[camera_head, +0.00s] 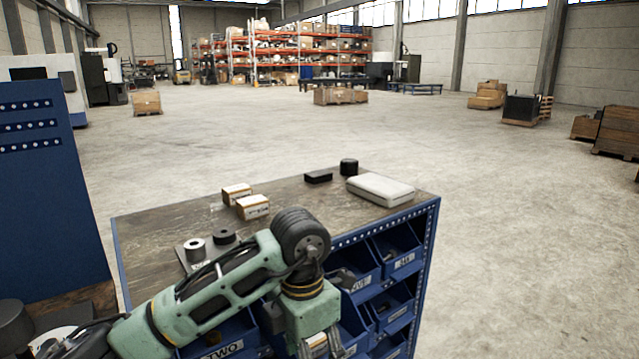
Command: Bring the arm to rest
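A green arm with a black joint, which I take to be my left arm, comes in from the lower left. It crosses in front of a workbench (150,230) and bends down at its front. My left gripper (321,346) points down at the lower picture edge, over the front bins. Its metal fingers are spread apart and partly cut off by the edge. A small white and brown box (318,341) shows between them, apparently in a bin; contact cannot be made out. My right gripper is not in view.
A blue panel (50,190) stands left. The floor beyond is open.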

